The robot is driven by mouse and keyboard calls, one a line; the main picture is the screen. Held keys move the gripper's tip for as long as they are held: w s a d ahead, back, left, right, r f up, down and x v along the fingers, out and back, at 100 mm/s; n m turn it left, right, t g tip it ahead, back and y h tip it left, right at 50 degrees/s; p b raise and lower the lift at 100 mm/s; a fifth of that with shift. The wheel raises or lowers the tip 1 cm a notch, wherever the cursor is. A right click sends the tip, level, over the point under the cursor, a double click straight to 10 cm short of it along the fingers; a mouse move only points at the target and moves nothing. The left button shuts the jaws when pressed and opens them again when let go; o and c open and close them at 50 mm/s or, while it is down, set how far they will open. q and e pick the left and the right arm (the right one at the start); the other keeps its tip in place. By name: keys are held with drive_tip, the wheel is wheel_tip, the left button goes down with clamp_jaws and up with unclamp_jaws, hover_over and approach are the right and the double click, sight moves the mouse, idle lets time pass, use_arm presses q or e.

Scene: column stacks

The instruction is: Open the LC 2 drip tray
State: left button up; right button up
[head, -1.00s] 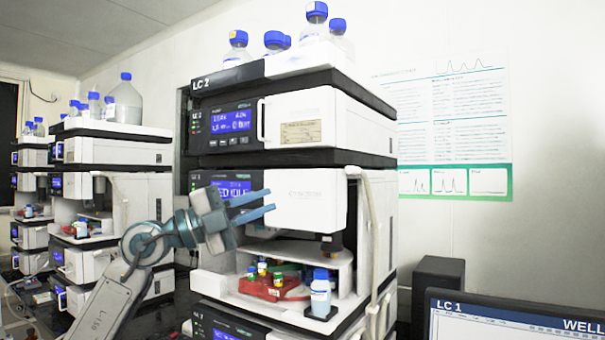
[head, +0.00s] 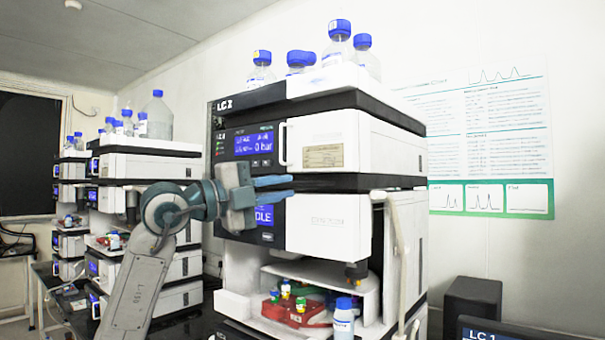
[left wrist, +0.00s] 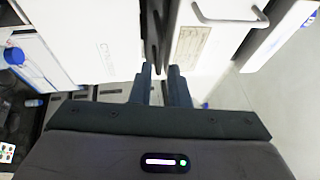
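The LC 2 stack (head: 322,220) stands right of centre in the head view. A black slab (head: 345,183) runs between its upper display module and the white-fronted module below; I cannot tell whether this is the drip tray. My left gripper (head: 292,186) is in front of the stack at about this slab's height, its two fingers apart and nothing between them. In the left wrist view, the fingers (left wrist: 162,70) point toward the dark strip (left wrist: 153,30) between two white fronts. Contact cannot be told. My right gripper is out of view.
A white handle (head: 283,145) sits on the upper module. Blue-capped bottles (head: 338,45) stand on top. Below, a red vial tray (head: 297,312) and a small bottle (head: 343,320) sit in an open bay. A hose (head: 399,250) hangs at right. Other stacks stand left.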

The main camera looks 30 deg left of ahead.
sight(301, 184)
use_arm(q)
drive_tip(key=shift+p+x, duration=1)
drive_tip(key=shift+x, duration=1.6)
clamp_jaws()
